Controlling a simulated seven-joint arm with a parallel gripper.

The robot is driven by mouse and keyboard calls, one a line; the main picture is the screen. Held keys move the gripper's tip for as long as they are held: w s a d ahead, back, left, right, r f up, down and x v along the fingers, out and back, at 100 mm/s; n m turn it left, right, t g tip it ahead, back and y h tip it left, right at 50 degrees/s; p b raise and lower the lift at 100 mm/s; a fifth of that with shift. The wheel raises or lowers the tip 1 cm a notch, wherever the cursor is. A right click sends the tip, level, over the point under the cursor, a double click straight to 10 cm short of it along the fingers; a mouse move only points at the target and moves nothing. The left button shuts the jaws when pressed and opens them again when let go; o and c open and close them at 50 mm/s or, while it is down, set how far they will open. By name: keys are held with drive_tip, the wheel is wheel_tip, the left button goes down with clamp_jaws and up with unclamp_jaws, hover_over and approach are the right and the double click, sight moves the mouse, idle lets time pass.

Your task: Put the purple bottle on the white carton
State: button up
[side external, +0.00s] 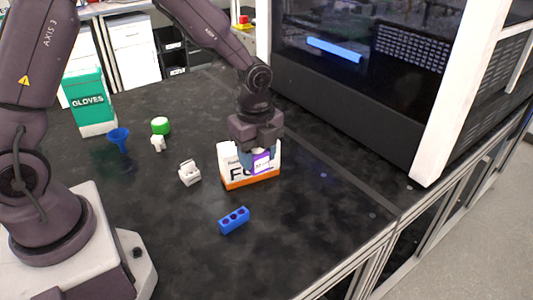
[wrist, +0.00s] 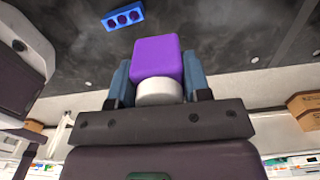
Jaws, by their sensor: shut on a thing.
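The purple bottle (side external: 262,163) is between the blue fingers of my gripper (side external: 257,158), which is shut on it. In the wrist view the bottle (wrist: 158,58) sits between both fingers (wrist: 157,76), with its white cap towards the gripper's palm. The white carton (side external: 235,178), with dark lettering and an orange bottom band, stands on the black bench. In the side view the bottle and fingers overlap the carton's upper part and hide some of its lettering. I cannot tell whether the bottle touches the carton. The carton cannot be made out in the wrist view.
A blue block with holes (side external: 234,220) lies in front of the carton; a small grey-white object (side external: 189,173) is to its left. A green-lidded item (side external: 160,126), blue funnel (side external: 119,139) and gloves box (side external: 90,103) stand farther left. A large dark cabinet (side external: 350,110) is behind right.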

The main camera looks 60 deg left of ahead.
drive_tip(key=s+a+r, duration=0.8)
drive_tip(key=a+r, duration=0.1)
drive_tip(key=r, duration=0.2)
drive_tip(key=w+f, duration=0.3)
drive_tip(key=w, duration=0.1)
drive_tip(key=w+a+f, duration=0.1)
drive_tip(key=w+f, duration=0.2)
drive_tip(key=w, duration=0.1)
drive_tip(key=w+a+f, duration=0.1)
drive_tip(key=w+f, duration=0.2)
drive_tip(key=w, duration=0.1)
drive_tip(key=shift+w+a, duration=0.2)
drive_tip(key=shift+a, duration=0.05)
drive_tip(key=shift+w+a+f, duration=0.15)
drive_tip(key=shift+w+f, duration=0.45)
drive_tip(key=shift+f, duration=1.55)
drive_tip(key=shift+f, duration=0.2)
